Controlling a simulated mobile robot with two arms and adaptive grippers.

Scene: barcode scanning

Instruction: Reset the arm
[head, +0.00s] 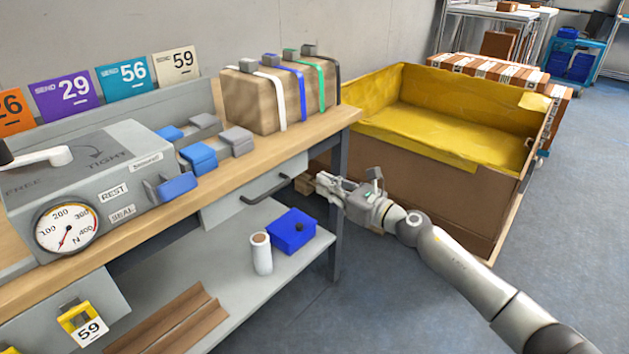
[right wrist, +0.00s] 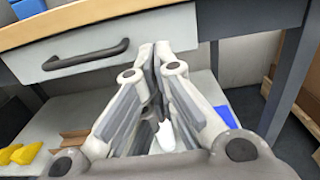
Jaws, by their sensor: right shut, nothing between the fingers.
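My right gripper (head: 328,188) shows in the head view at the end of my right arm, which comes in from the lower right. It is in front of the workbench's right leg and the near side of the yellow-lined box. In the right wrist view its fingers (right wrist: 155,55) are together at the tips and hold nothing. They point toward the bench's grey drawer front (right wrist: 90,50) with a dark handle (right wrist: 85,58). My left gripper is not in either view.
The workbench (head: 190,190) carries a grey gauge machine (head: 90,185) and a strapped brown parcel (head: 265,100). Its lower shelf (head: 210,300) holds a blue box (head: 291,230) and a white roll (head: 261,253). A yellow-lined box (head: 430,190) stands behind my right gripper. Floor (head: 370,310) is clear at the front.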

